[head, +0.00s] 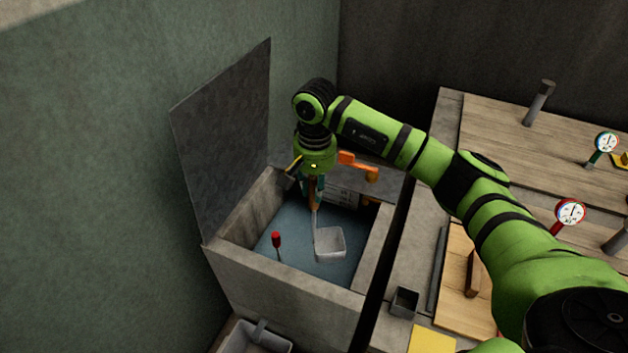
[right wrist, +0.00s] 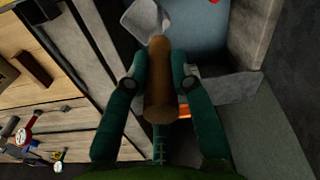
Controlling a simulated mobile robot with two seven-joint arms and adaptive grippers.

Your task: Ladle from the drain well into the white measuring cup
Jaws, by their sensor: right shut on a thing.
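My right gripper (head: 314,196) points down into the drain well (head: 288,276), a square stone basin with a blue-grey inside, possibly water. The gripper is shut on the brown wooden handle of the ladle (head: 330,243), whose pale square scoop hangs inside the well. I cannot tell whether the scoop touches the blue surface. In the right wrist view the ladle (right wrist: 160,75) sits between both fingers (right wrist: 158,85), scoop at the top. A pale grey container with a handle (head: 255,338), cut off at the bottom edge, may be the white measuring cup. My left gripper is not in view.
A red-topped stick (head: 276,240) stands in the well, left of the scoop. A raised dark lid (head: 228,125) stands at its left. An orange valve handle (head: 358,163) is behind.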

